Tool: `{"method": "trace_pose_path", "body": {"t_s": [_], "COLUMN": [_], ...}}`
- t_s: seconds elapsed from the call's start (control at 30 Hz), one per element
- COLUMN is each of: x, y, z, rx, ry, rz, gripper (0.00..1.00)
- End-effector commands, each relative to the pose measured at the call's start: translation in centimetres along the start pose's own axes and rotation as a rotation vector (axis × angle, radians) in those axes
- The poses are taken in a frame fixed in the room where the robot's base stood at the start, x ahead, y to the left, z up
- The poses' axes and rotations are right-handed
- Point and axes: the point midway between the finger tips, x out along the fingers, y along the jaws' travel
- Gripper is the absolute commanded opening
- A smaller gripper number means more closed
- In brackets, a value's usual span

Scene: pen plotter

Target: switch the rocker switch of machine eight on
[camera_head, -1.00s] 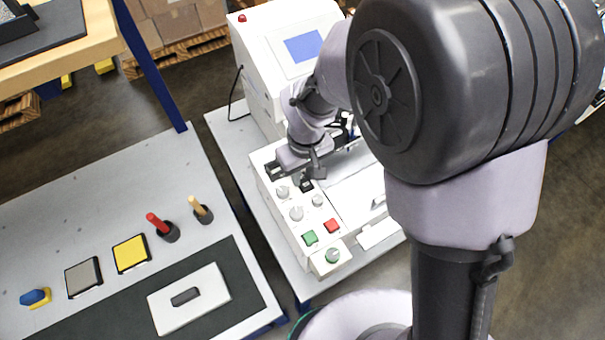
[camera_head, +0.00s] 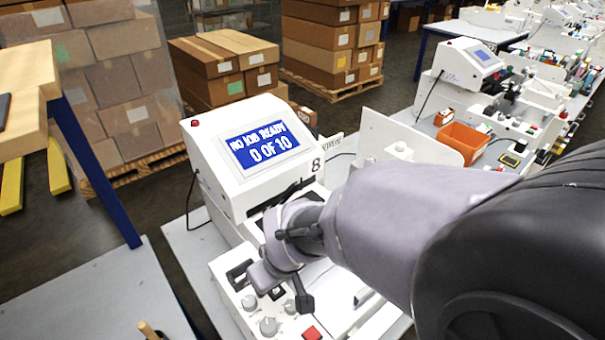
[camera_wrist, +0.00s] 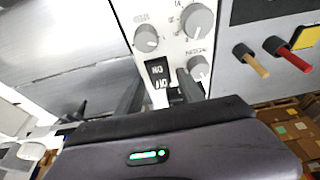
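Machine eight (camera_head: 232,185) is a white unit with the number 8 on it. Its screen (camera_head: 263,146) reads "NO JOB READY 0 OF 10". The black rocker switch (camera_wrist: 157,73), marked ON and OFF, sits on its white control panel among grey knobs. I cannot tell which side is pressed in. In the head view the switch (camera_head: 278,292) is partly hidden by my gripper (camera_head: 288,293). In the wrist view my gripper (camera_wrist: 160,92) is open and empty, its dark fingers either side of the switch's lower end. Contact cannot be made out.
Grey knobs (camera_wrist: 197,20) stand close to the switch. A red button (camera_head: 312,333) is further along the panel. The wrist view shows a red peg (camera_wrist: 300,62) and a wooden peg (camera_wrist: 250,60) at the right. An orange bin (camera_head: 463,142) lies beyond the machine.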

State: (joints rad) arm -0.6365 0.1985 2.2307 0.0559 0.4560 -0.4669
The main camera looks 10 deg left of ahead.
Motion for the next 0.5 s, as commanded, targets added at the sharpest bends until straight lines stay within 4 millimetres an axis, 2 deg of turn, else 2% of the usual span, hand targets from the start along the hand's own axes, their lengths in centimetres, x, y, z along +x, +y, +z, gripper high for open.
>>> {"method": "trace_pose_path", "body": {"t_s": [0.17,0.27,0.37,0.5], "x": [-0.3,-1.7,-4.2,-8.5], "y": [0.0,0.0,0.0,0.0], "z": [0.0,-0.1,-0.2,-0.3], "rx": [0.000,0.001,0.000,0.000], "ry": [0.000,0.002,0.003,0.004], "rz": [0.000,0.000,0.001,0.001], "gripper": [0.45,0.45,0.45,0.45]}}
